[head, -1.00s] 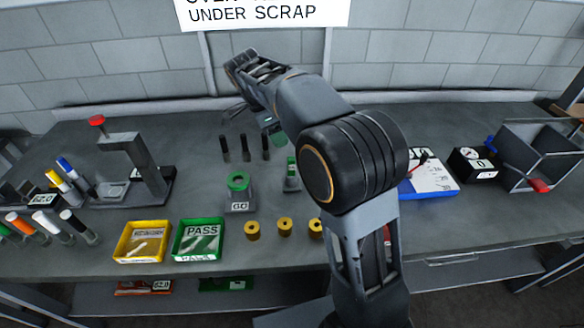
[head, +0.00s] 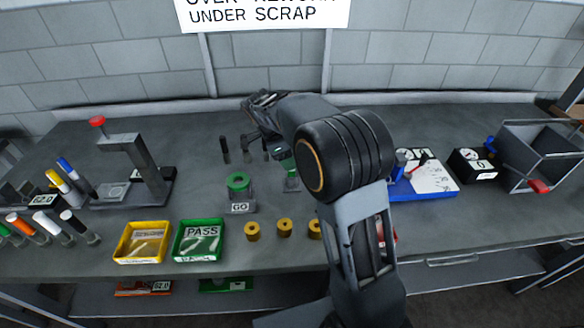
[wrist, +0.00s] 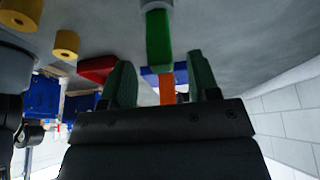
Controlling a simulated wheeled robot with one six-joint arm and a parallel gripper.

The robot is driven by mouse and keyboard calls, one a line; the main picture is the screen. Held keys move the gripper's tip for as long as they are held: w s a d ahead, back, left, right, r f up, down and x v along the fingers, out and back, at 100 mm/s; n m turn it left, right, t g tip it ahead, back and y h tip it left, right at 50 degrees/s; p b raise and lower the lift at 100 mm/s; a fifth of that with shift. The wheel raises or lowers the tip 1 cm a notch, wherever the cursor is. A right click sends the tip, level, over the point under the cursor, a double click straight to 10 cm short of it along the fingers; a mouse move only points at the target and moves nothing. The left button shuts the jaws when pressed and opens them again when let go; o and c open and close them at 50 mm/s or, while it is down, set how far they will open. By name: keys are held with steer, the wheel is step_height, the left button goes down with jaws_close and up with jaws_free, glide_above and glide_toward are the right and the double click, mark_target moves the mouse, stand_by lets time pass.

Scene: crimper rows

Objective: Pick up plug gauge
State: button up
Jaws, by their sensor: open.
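The plug gauge (head: 291,172) shows in the head view as a small green upright piece, partly hidden by my arm. In the wrist view it has a green part (wrist: 158,42) and an orange part (wrist: 166,92), lined up between my two fingers. My gripper (head: 264,147) is low over the bench, just behind the gauge in the head view. In the wrist view my gripper (wrist: 160,70) is open, with a green-padded finger on each side and gaps to the gauge. I cannot tell how far the gauge lies from the fingertips.
A green ring on a GO block (head: 239,190) stands left of the gauge. Brass rings (head: 284,226) sit in front. A black pin (head: 224,150) stands behind. A yellow tray (head: 143,242) and green PASS tray (head: 199,240) lie front left; a blue board (head: 424,180) lies right.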

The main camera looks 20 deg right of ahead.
mark_target(291, 172)
steer(key=shift+x, duration=2)
jaws_close()
